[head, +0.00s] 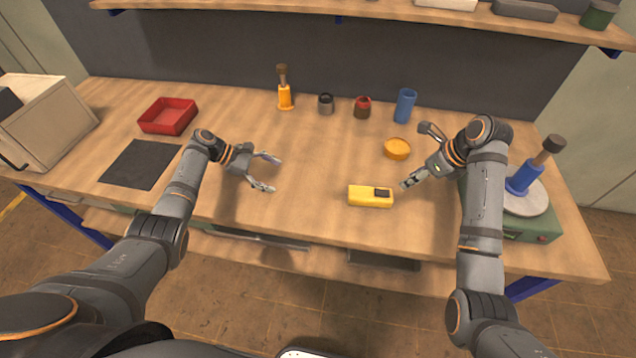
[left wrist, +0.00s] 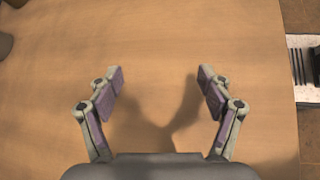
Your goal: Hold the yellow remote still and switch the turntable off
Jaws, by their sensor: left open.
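The yellow remote (head: 362,198) lies flat on the workbench near its front edge, a dark patch on its right end. The turntable (head: 532,232) stands at the bench's right end, a green base with a round grey plate, partly hidden by my right arm. A blue post with a brown top (head: 524,180) stands on the plate. My left gripper (head: 277,173) is open and empty, left of the remote and apart from it. In the left wrist view (left wrist: 160,85) only bare wood lies between its fingers. My right gripper (head: 412,157) is open, between remote and turntable; its lower finger is close to the remote's right end.
An orange round piece (head: 397,148) lies behind the remote. A blue cup (head: 405,105), a red-topped jar (head: 362,107), a grey jar (head: 326,103) and an orange-handled tool (head: 285,95) stand at the back. A red tray (head: 168,116) and dark mat (head: 140,164) are left. The front middle is clear.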

